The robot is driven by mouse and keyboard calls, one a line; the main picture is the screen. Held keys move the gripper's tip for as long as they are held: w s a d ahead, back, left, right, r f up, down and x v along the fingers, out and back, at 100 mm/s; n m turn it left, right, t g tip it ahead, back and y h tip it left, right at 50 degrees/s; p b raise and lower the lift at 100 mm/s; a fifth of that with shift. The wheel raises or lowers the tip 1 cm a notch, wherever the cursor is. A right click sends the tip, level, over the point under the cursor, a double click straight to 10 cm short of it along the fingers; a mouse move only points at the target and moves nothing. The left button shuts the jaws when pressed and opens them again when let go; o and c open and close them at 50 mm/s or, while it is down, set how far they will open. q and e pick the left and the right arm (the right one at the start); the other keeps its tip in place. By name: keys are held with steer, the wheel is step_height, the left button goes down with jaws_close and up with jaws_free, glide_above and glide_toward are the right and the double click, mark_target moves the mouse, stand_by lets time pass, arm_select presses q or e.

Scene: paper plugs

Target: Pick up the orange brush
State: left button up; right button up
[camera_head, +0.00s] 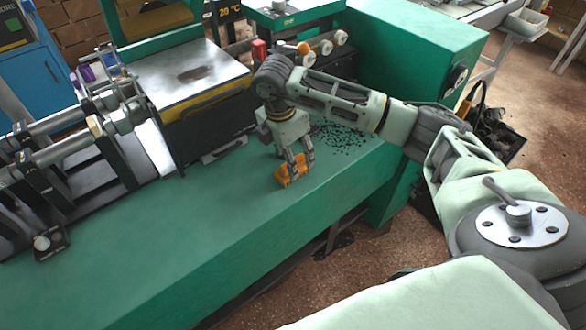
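The orange brush (284,177) is a small block on the green work surface (200,225), near its front edge. My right gripper (301,168) points down at the brush from above, with its fingers at the brush and partly covering it. I cannot tell whether the fingers are closed on it or only around it. The brush looks to be on or very near the surface. My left gripper is not in view.
Dark bits (340,136) lie scattered behind my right gripper. A machine with a metal top plate (190,72) stands behind and left. Metal rollers (60,120) fill the left side. The front green surface is clear.

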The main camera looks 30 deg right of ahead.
steer(key=f, duration=0.2)
steer(key=d+f, duration=0.1)
steer(key=shift+w+f+p, duration=0.1)
steer(key=shift+f+p, duration=0.25)
steer(key=shift+p, duration=0.05)
steer(key=shift+f, duration=0.4)
steer(key=c, duration=1.3)
steer(key=shift+r, duration=0.1)
steer(key=shift+w+r, duration=0.1)
steer(key=shift+r, duration=0.4)
step_height(320, 180, up, 2)
steer(key=shift+r+b, duration=0.25)
steer(key=shift+b, duration=0.25)
steer(key=s+d+r, duration=0.1)
steer(key=s+r, duration=0.1)
steer(key=s, duration=0.1)
steer(key=s+d+r+b, duration=0.1)
steer(key=s+r, duration=0.2)
steer(key=s, duration=0.1)
steer(key=s+d+r+b, duration=0.1)
steer(key=s+r, duration=0.1)
steer(key=s, duration=0.2)
steer(key=shift+s+d+r, duration=0.15)
steer(key=shift+s+r, duration=0.05)
